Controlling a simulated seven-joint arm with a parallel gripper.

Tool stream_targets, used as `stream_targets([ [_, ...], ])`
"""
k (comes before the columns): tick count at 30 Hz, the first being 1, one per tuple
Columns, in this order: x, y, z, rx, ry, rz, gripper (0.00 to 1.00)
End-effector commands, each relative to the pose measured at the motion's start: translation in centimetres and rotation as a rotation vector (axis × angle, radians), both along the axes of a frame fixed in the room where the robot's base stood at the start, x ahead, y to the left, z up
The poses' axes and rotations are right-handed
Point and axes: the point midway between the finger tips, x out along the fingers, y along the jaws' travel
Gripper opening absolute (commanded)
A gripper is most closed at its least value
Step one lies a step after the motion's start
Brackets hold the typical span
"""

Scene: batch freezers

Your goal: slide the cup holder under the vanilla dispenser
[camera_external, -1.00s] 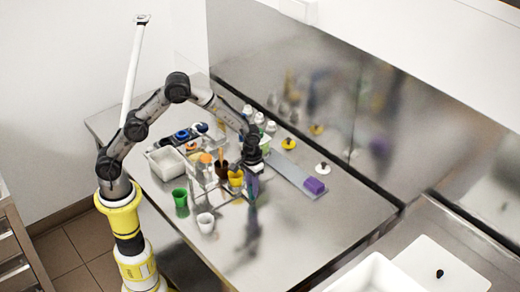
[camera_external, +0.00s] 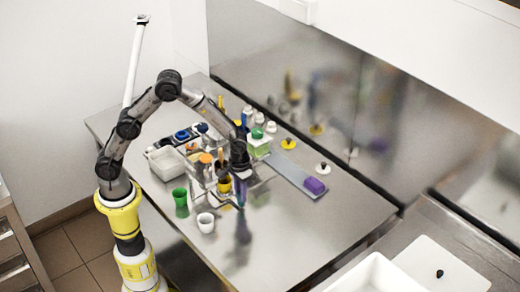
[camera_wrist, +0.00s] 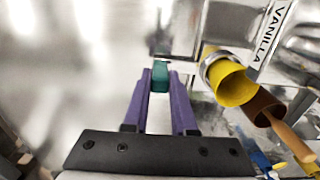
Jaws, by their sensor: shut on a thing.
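My gripper (camera_wrist: 160,78) has purple fingers shut on a small teal-green block (camera_wrist: 159,76), apparently the cup holder's handle. The holder's metal ring (camera_wrist: 207,62) is around a yellow cup, right of my fingers in the wrist view. The yellow cup (camera_wrist: 232,88) also shows in the external view (camera_external: 224,186), just left of my gripper (camera_external: 240,203). A white label reading VANILLA (camera_wrist: 275,32) is close beside the ring, at the upper right. The link between block and ring is not clear, nor is the cup's place under the dispenser's outlet.
A brown container (camera_wrist: 264,105) with an orange-brown stick overlaps the yellow cup in the wrist view. A green cup (camera_external: 180,197) and a white cup (camera_external: 205,222) stand at the front left. A white bin (camera_external: 167,163) is farther left. The table's right front is clear.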

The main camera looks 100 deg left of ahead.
Motion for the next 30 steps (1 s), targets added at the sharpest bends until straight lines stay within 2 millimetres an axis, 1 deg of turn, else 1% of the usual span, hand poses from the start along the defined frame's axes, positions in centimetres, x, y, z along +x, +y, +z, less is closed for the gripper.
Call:
stream_targets([
  [1, -0.9, -1.1, 0.2, 0.0, -0.001, -0.004, 0.0],
  [3, -2.1, -2.2, 0.3, 0.0, -0.003, -0.005, 0.0],
  [6, -3.4, -3.6, 0.3, 0.0, -0.004, -0.004, 0.0],
  [9, -4.3, -4.5, 0.2, 0.0, -0.004, -0.003, 0.0],
  [13, -4.7, -4.9, 0.2, 0.0, -0.006, -0.001, 0.0],
  [20, -4.9, -5.0, 0.2, -0.002, -0.001, 0.0, 0.0],
  [21, -4.9, -5.0, 0.2, -0.002, -0.001, 0.0, 0.27],
  [23, -4.9, -5.0, 0.1, -0.002, -0.001, 0.0, 0.38],
  [24, -4.9, -5.0, 0.1, -0.002, -0.001, 0.0, 0.45],
  [26, -4.9, -5.0, 0.1, -0.002, -0.001, 0.0, 0.55],
  [30, -4.8, -4.9, 0.1, -0.001, -0.001, 0.0, 0.55],
])
